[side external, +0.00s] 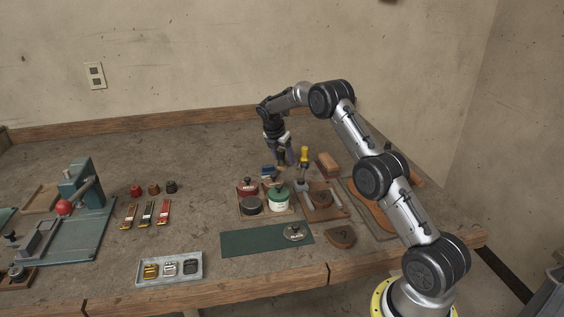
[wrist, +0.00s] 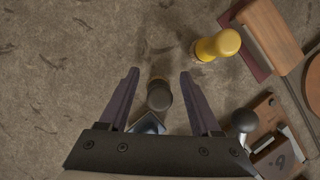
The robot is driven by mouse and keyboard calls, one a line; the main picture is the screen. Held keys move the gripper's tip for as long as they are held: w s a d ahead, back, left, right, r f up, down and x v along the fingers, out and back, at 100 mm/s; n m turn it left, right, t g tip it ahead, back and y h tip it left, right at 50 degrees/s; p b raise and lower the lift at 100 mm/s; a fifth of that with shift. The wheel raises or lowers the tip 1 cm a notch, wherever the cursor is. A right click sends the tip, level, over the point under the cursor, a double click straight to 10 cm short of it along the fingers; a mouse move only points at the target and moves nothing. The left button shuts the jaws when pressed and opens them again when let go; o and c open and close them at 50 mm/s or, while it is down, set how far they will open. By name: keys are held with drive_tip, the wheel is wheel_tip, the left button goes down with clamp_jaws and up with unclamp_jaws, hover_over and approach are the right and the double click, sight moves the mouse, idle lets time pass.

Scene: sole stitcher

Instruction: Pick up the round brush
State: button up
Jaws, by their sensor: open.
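My gripper (wrist: 158,88) points down over the back right of the bench, its two fingers open and apart. Between the fingers in the wrist view stands a small upright thing with a rounded dark grey-brown top (wrist: 159,96). It may be the round brush, but its lower part is hidden, so I cannot be sure. It does not visibly touch either finger. A blue-grey metallic piece (wrist: 149,123) shows just below it, partly covered by the gripper body. In the side view my gripper (side external: 282,161) is low, just left of an upright yellow-handled tool (side external: 304,154).
A reddish-brown block (side external: 327,163) and a wooden holder (side external: 325,204) lie to the right.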

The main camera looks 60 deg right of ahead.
drive_tip(key=shift+d+f, duration=0.15)
drive_tip(key=shift+f, duration=0.15)
drive_tip(key=shift+c, duration=0.3)
clamp_jaws()
